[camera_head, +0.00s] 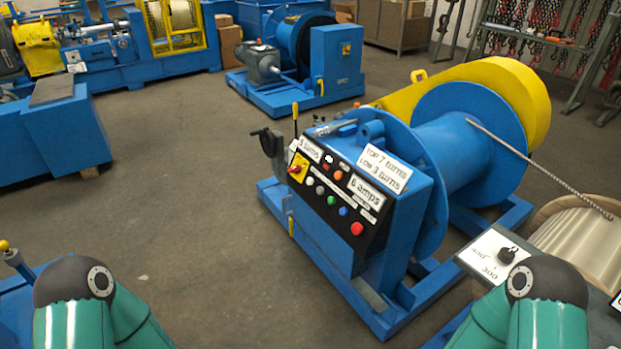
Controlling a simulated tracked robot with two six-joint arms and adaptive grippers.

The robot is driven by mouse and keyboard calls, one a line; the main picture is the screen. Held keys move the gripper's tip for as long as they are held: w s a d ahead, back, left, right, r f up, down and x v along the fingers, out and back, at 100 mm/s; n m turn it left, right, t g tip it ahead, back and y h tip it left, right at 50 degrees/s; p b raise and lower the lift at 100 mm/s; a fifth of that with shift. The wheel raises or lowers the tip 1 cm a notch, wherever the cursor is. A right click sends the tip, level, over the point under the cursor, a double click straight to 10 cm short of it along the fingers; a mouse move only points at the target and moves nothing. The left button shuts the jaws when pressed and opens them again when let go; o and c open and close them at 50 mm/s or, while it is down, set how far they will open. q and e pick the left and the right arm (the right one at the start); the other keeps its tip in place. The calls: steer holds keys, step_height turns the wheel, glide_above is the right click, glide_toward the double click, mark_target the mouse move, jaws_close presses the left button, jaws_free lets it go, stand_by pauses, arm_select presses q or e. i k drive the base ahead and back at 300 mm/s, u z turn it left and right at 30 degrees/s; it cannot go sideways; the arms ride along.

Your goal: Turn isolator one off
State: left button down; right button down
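A blue winch machine (385,300) stands in the middle, with a sloping black control panel (340,231). At the panel's upper left is a red rotary switch on a yellow plate (297,168), the look of an isolator. A black knob (507,254) sits on a white plate (485,258) at lower right. No readable label says which switch is isolator one. A smaller red and yellow switch (346,48) is on the blue cabinet behind. Teal and dark links of my two arms show at the bottom edge. Neither gripper is in view.
The panel also carries several coloured buttons, including a red one (357,229), and white handwritten labels (384,168). A yellow-tipped lever (295,120) rises beside it. A cable drum (575,240) stands at right. Grey floor (170,215) is clear left of the winch.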

mark_target(297, 169)
steer(key=u, duration=0.2)
steer(key=i, duration=0.8)
steer(key=z, duration=0.05)
steer(key=k, duration=1)
steer(key=u, duration=1)
steer(key=i, duration=1.95)
